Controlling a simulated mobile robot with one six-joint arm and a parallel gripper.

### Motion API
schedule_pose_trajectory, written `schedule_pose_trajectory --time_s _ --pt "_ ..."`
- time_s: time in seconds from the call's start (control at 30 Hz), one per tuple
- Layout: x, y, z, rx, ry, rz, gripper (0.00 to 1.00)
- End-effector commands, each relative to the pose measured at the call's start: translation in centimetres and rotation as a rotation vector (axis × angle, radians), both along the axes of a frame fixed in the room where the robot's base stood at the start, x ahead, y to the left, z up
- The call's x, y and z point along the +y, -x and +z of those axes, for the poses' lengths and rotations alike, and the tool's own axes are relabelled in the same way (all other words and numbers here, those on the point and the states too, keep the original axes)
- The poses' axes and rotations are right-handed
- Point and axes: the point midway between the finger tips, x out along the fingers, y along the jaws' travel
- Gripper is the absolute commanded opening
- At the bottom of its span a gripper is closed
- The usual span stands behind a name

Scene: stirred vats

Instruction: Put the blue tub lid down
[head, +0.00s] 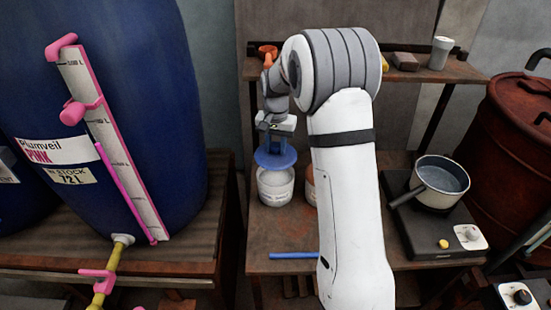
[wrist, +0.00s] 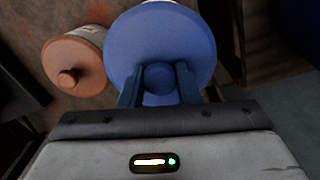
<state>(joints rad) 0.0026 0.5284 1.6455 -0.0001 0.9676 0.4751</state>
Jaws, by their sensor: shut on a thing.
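The blue tub lid (head: 276,158) is a round blue disc with a knob. In the wrist view the blue lid (wrist: 165,35) fills the upper middle. My gripper (head: 275,138) is shut on the lid's knob; the fingers (wrist: 160,82) sit either side of it in the wrist view. The lid is held above a white tub (head: 275,187) with a label, which stands on the wooden bench. The lid hides part of the tub's mouth, and a gap seems to show between them. The tub's contents are mostly hidden.
A blue rod (head: 294,255) lies at the bench (head: 270,235) front. A saucepan (head: 441,184) sits on a hotplate at right.

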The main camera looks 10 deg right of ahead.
Motion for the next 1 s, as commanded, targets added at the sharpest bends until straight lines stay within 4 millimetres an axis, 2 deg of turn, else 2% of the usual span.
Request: schedule_pose_trajectory --time_s 0.1,0.2,0.27,0.5,0.7,0.83,1.0 --pt "-0.1 0.3 1.3 -0.002 0.000 0.001 0.08" --pt "-0.7 1.7 0.9 0.000 0.000 0.006 0.08" --pt "-1.3 3.1 0.0 0.001 0.000 0.009 0.08" --pt "-3.5 10.4 -4.4 0.001 0.000 0.036 0.08" --pt "-4.4 14.8 -6.8 0.001 0.000 0.052 0.08" --pt "-4.6 15.9 -8.0 0.002 0.000 0.057 0.08" --pt "-4.6 16.1 -11.2 0.005 -0.001 0.058 0.08"
